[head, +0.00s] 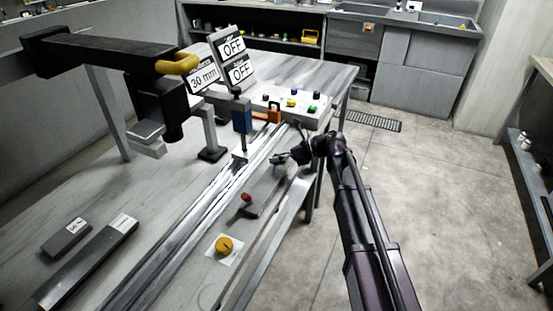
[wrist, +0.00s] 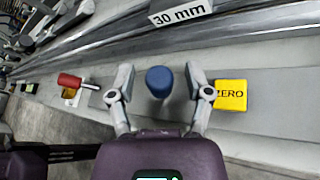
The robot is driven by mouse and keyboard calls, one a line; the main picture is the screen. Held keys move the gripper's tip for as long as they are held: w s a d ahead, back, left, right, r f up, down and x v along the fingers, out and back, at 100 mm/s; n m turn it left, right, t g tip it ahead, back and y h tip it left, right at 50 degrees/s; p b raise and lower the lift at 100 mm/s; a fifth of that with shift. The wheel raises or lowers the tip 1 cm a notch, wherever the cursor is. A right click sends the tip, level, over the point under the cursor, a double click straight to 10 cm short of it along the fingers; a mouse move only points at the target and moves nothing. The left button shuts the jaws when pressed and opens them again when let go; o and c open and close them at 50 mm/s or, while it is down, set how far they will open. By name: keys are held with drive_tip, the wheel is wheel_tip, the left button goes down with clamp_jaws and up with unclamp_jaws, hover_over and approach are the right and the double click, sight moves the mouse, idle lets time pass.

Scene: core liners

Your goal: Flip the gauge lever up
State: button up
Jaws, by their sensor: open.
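My gripper (head: 279,158) is open, beside the right side of the long metal rail in the head view. In the wrist view my gripper (wrist: 160,92) has its two fingers apart on either side of a round blue knob (wrist: 159,80). No grip on the knob shows. A red-handled lever (wrist: 70,80) lies to the left of the fingers. A red knob (head: 246,197) shows nearer in the head view. A yellow ZERO button (wrist: 231,95) is just right of the right finger. A 30 mm label (wrist: 181,12) is above. I cannot tell for certain which part is the gauge lever.
The metal rail (head: 190,222) runs along the bench, with a blue carriage (head: 242,118) and an orange handle (head: 272,112). A button box (head: 293,103) and OFF signs (head: 233,46) stand behind. A yellow dial (head: 224,245) is nearer. The floor at right is clear.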

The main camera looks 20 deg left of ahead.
clamp_jaws()
drive_tip(key=shift+s+r, duration=0.15)
drive_tip(key=shift+s, duration=0.05)
drive_tip(key=shift+s+r+n+t+p, duration=0.25)
drive_tip(key=shift+s+n+t+p, duration=0.4)
drive_tip(key=shift+p, duration=0.4)
drive_tip(key=shift+s+n+t+h+p, duration=0.5)
drive_tip(key=shift+s+n+t+p, duration=0.1)
drive_tip(key=shift+n+t, duration=0.2)
drive_tip(key=shift+s+f+n+t, duration=0.15)
drive_tip(key=shift+s+n+t, duration=0.7)
drive_tip(key=shift+n+t, duration=0.2)
drive_tip(key=shift+s+a+f+n+t, duration=0.15)
drive_tip(key=shift+s+n+t, duration=0.15)
drive_tip(key=shift+n+t, duration=0.2)
drive_tip(key=shift+s+a+f+n+t, duration=0.15)
drive_tip(key=shift+s+n+t, duration=0.1)
drive_tip(key=shift+n+t, duration=0.2)
drive_tip(key=shift+d, duration=0.1)
